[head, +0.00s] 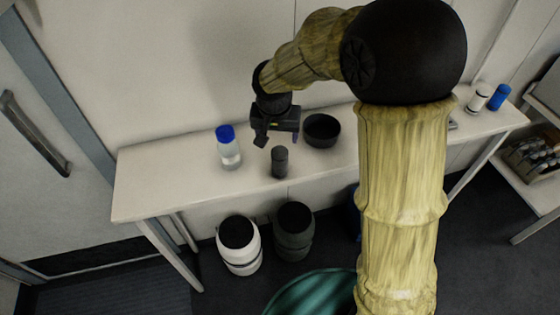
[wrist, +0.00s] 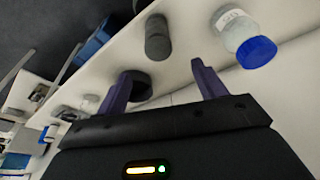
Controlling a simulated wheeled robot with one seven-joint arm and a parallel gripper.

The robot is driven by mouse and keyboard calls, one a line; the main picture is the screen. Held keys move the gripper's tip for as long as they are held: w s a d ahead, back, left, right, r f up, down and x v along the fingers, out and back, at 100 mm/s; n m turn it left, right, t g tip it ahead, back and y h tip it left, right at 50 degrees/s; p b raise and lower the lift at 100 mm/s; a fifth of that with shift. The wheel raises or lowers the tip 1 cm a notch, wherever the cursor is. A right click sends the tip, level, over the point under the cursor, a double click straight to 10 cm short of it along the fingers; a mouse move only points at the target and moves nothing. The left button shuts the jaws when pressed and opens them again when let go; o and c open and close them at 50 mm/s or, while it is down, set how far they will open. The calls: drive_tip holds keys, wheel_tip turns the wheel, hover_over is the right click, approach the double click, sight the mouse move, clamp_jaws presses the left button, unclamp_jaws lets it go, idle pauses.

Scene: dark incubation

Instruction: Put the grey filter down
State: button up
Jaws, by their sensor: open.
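The grey filter, a dark grey cylinder (head: 280,162), stands upright on the white table near its front edge. It also shows in the wrist view (wrist: 158,40), beyond the fingertips and apart from them. My gripper (head: 276,137) is open above the table, a little behind and above the filter in the head view. In the wrist view the two purple fingers (wrist: 162,72) are spread wide with nothing held between them.
A clear bottle with a blue cap (head: 228,152) stands left of the filter. A black bowl (head: 322,130) is to its right. A white bin (head: 240,257) and a dark bin (head: 294,242) stand under the table (head: 150,185). The table's left end is clear.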

sight(279, 152)
drive_tip(key=p+x, duration=0.1)
drive_tip(key=x, duration=0.8)
drive_tip(key=shift+f+p, duration=0.15)
drive_tip(key=shift+p, duration=0.15)
drive_tip(key=shift+f+p, duration=0.3)
drive_tip(key=shift+f, duration=0.15)
drive_tip(key=shift+p+x, duration=0.65)
drive_tip(key=shift+x, duration=1.5)
drive_tip(key=shift+s+d, duration=0.1)
drive_tip(key=shift+s, duration=0.1)
drive_tip(key=c, duration=1.2)
